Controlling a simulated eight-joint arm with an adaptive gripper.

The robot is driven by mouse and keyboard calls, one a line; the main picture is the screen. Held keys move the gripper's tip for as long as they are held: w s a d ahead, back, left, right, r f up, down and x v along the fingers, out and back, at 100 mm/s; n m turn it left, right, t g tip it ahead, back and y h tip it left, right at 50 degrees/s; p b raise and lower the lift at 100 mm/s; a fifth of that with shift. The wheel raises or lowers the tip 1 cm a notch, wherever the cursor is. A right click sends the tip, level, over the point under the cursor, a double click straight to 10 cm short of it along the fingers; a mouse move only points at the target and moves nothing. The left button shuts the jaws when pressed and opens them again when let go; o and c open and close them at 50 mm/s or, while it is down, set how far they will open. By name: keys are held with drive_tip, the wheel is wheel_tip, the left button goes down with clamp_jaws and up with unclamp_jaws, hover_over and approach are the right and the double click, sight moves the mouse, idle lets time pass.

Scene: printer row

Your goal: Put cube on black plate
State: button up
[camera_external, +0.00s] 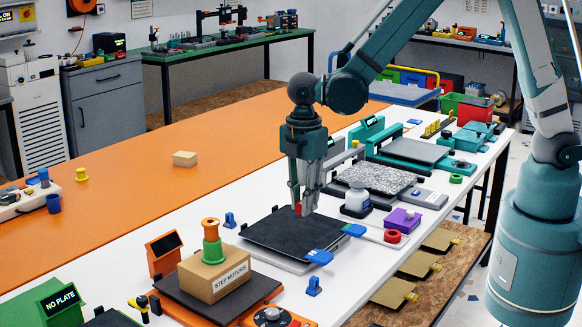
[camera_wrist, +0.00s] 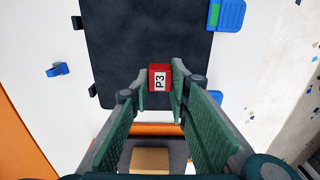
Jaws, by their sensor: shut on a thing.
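A small red cube (camera_wrist: 160,77) with a white "P3" label sits between my fingertips in the wrist view. It also shows as a red patch (camera_external: 305,203) in the external view, mostly hidden by the fingers. My gripper (camera_external: 306,208) points down and is shut on the cube. It is over the black plate (camera_external: 285,231), a dark flat square with blue clips at its right corner. The plate fills the upper middle of the wrist view (camera_wrist: 130,35), behind the cube. I cannot tell whether the cube touches the plate.
An orange printer with a cardboard box (camera_external: 214,275) and a green-and-orange spool stands in front. A speckled plate (camera_external: 375,180), a white bottle (camera_external: 357,200) and a purple block (camera_external: 402,219) lie behind and right. Blue clips (camera_external: 230,220) stand beside the plate. The orange tabletop (camera_external: 120,195) is mostly clear.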

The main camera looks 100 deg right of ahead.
sight(303, 233)
drive_tip(key=shift+f, duration=0.7)
drive_tip(key=shift+f, duration=0.1)
drive_tip(key=shift+f, duration=1.95)
drive_tip(key=shift+f+b, duration=0.15)
drive_tip(key=shift+b, duration=0.25)
drive_tip(key=o, duration=0.6)
drive_tip(key=shift+o, duration=0.5)
drive_tip(key=shift+r+p, duration=0.7)
drive_tip(key=shift+r, duration=5.45)
